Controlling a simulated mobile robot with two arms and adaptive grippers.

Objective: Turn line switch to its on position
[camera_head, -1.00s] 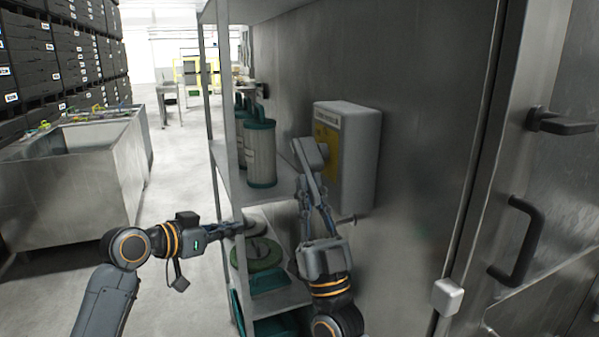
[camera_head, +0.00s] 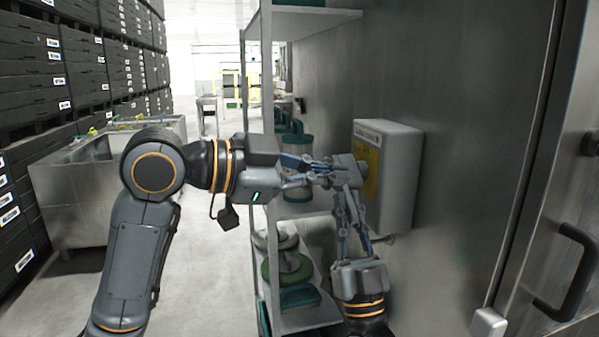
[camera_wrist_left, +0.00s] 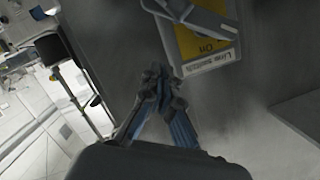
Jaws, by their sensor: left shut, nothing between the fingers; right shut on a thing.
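The line switch is a grey box (camera_head: 401,180) on the metal wall, with a yellow plate (camera_head: 371,172) and a grey knob (camera_head: 346,162) on its left face. In the left wrist view the plate (camera_wrist_left: 196,44) reads "Line switch" and "On", upside down, with part of the knob (camera_wrist_left: 180,7) at the top edge. My right gripper (camera_head: 348,190) reaches up from below, shut on the knob; the contact is partly hidden. My left gripper (camera_head: 340,172) is shut and empty, its tips close to the knob and the right fingers. It also shows in the left wrist view (camera_wrist_left: 158,74).
A shelf rack (camera_head: 302,207) with green-lidded canisters (camera_head: 298,155) and round discs (camera_head: 287,268) stands left of the switch, behind my left gripper. A door with a black handle (camera_head: 572,272) is at right. Metal tubs (camera_head: 75,195) and stacked black crates (camera_head: 95,75) are at left.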

